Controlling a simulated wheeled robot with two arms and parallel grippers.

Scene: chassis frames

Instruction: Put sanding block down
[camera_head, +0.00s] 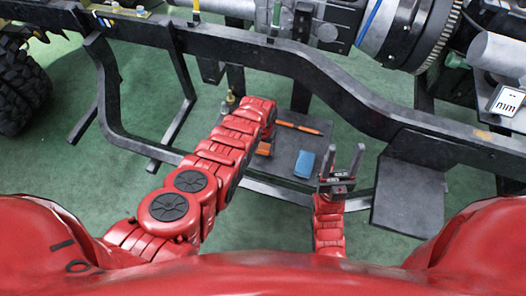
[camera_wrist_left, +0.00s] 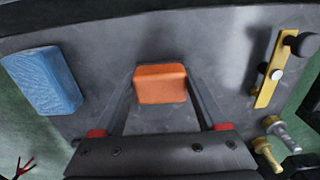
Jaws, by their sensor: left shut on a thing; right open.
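The orange block, which I take to be the sanding block (camera_wrist_left: 160,84), sits between the two fingers of my left gripper (camera_wrist_left: 161,92) in the left wrist view. The fingers are shut on its sides. It is over the dark grey plate (camera_wrist_left: 220,50); I cannot tell whether it touches the surface. In the head view the orange block (camera_head: 264,149) shows beside the end of my left arm, which hides the left gripper's fingers. My right gripper (camera_head: 346,154) is open and empty, fingers pointing up, right of the plate.
A blue block (camera_head: 304,164) lies on the plate, also visible in the left wrist view (camera_wrist_left: 42,80). An orange-handled tool (camera_head: 298,128) lies near the back. Brass fittings (camera_wrist_left: 268,152) and a yellow-and-black part (camera_wrist_left: 272,84) are at right. The dark chassis rail (camera_head: 290,62) crosses behind.

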